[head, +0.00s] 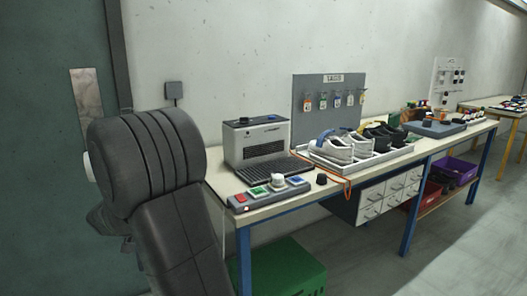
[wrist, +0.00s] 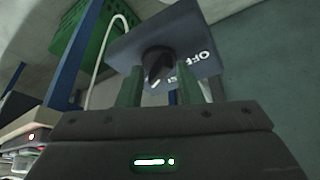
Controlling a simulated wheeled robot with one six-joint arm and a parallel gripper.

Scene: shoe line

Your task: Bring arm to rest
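My arm fills the left of the head view, its dark padded links (head: 150,160) in front of the wall and the dark door. My gripper is hidden in the head view. In the wrist view my gripper (wrist: 162,88) shows two greenish fingers standing apart, with nothing held between them. Beyond the fingertips is a dark blue-grey panel (wrist: 195,40) with a black rotary knob (wrist: 158,66) and white lettering that includes OFF. The knob appears between the fingers, and I cannot tell how far off it is.
A workbench (head: 270,208) on blue legs stands to the right, bearing a grey machine (head: 257,141), a button panel (head: 268,194) and a tray (head: 352,167) of shoes. A green crate (head: 285,268) sits below it. The floor (head: 440,250) at right is clear.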

